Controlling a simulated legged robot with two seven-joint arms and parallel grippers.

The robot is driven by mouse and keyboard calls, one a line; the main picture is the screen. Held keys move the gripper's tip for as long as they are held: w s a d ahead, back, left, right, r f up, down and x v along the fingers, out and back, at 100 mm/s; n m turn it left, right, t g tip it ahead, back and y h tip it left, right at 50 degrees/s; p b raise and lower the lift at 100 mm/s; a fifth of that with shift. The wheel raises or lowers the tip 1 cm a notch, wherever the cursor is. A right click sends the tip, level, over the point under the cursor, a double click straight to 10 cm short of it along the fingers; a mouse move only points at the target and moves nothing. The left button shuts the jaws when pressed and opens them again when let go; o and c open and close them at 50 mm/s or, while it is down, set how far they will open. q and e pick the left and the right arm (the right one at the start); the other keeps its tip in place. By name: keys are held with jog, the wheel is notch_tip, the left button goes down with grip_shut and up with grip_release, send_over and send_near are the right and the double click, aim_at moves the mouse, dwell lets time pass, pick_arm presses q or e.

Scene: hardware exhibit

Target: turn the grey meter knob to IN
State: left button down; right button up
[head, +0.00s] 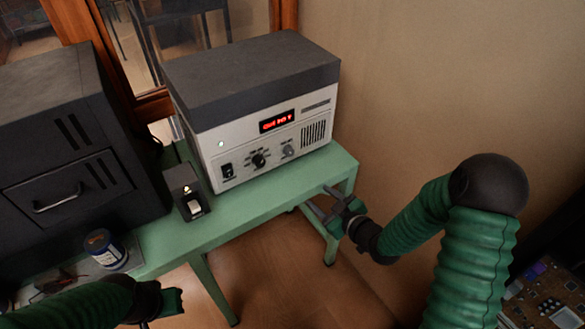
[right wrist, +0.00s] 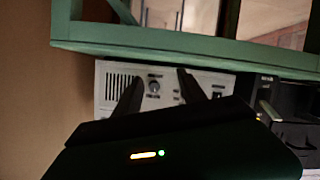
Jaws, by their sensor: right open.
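The meter (head: 262,145) is a pale box with a dark grey lid, standing on the green table. Its front has a lit red display (head: 277,121), a black knob (head: 258,160) and a grey knob (head: 288,150) right of it, nearer the vent slots. My right gripper (head: 322,202) is open and empty, in front of and below the meter's right side, apart from it. In the right wrist view, inverted, the grey knob (right wrist: 154,87) shows between the two dark fingers. The knob's pointer direction is too small to read. My left gripper (head: 168,301) is low at the left, its jaws unclear.
The green table (head: 235,220) has bare room before the meter. A small black switch box (head: 184,190) stands left of the meter, a blue-and-white can (head: 105,249) near the table's front, and a large dark cabinet (head: 70,150) at left. A circuit board (head: 550,290) lies lower right.

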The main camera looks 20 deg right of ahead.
aim_at(291, 154)
jog(key=w+a+t, duration=0.1)
jog(key=w, duration=0.4)
jog(key=w+a+r+t+y, duration=0.1)
jog(key=w, duration=0.4)
jog(key=w+a+r+t+b, duration=0.1)
jog(key=w, duration=0.4)
jog(key=shift+w+a+r+t, duration=0.15)
jog(key=shift+w+a+t, duration=0.15)
jog(key=shift+a, duration=0.1)
jog(key=shift+w+a, duration=0.25)
grip_shut()
